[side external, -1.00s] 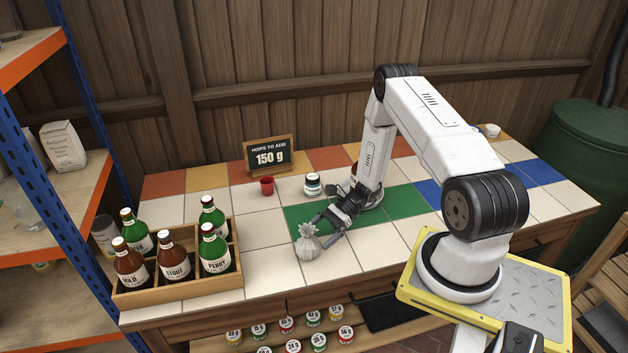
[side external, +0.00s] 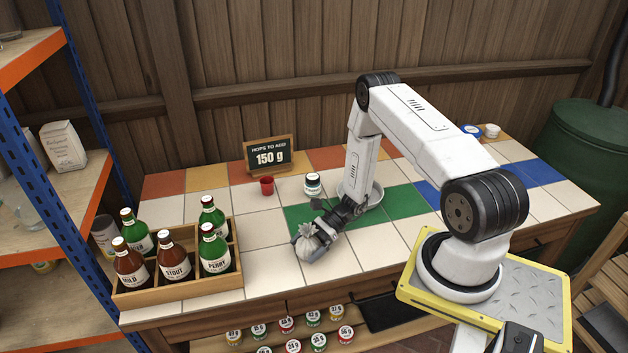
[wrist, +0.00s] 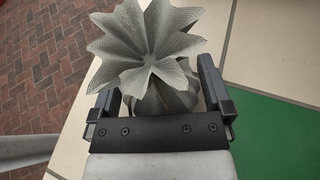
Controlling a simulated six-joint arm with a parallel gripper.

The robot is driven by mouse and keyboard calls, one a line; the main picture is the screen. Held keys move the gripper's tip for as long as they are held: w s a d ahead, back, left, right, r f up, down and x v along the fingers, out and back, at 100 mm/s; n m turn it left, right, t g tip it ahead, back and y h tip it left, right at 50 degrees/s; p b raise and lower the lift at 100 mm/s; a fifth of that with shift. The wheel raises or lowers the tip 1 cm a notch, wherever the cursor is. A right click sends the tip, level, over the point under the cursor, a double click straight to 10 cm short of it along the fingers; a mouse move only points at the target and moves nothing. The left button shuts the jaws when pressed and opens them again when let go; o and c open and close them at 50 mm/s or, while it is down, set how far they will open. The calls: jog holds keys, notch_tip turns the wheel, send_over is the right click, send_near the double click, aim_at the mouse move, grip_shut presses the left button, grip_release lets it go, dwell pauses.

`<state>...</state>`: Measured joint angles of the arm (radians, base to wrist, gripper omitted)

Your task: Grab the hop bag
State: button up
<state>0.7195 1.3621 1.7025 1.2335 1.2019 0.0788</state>
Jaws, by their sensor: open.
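The hop bag (side external: 307,246) is a pale grey cloth sack with a gathered, flared top. It stands on the tiled bench near the front edge, beside the green tiles. My gripper (side external: 322,229) is down at the bag, tilted low. In the wrist view the bag's pleated top (wrist: 150,45) fans out and the body shows below it. My gripper (wrist: 160,95) is open, with one finger on each side of the bag. The top hides part of the bag's body, so I cannot tell whether either finger touches it.
A wooden crate (side external: 181,285) of bottles stands left. A red cup (side external: 267,186), a small labelled jar (side external: 312,184) and a "150 g" sign (side external: 269,156) are behind. A metal pan (side external: 371,196) sits behind my wrist. White tiles between crate and bag are clear.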

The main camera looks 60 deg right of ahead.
jog(key=c, duration=0.9)
jog(key=shift+c, duration=0.2)
jog(key=shift+r, duration=0.1)
jog(key=shift+r, duration=1.05)
jog(key=s+a+r, duration=0.3)
jog(key=s+r, duration=0.7)
jog(key=s, duration=0.3)
jog(key=shift+s+r, duration=0.35)
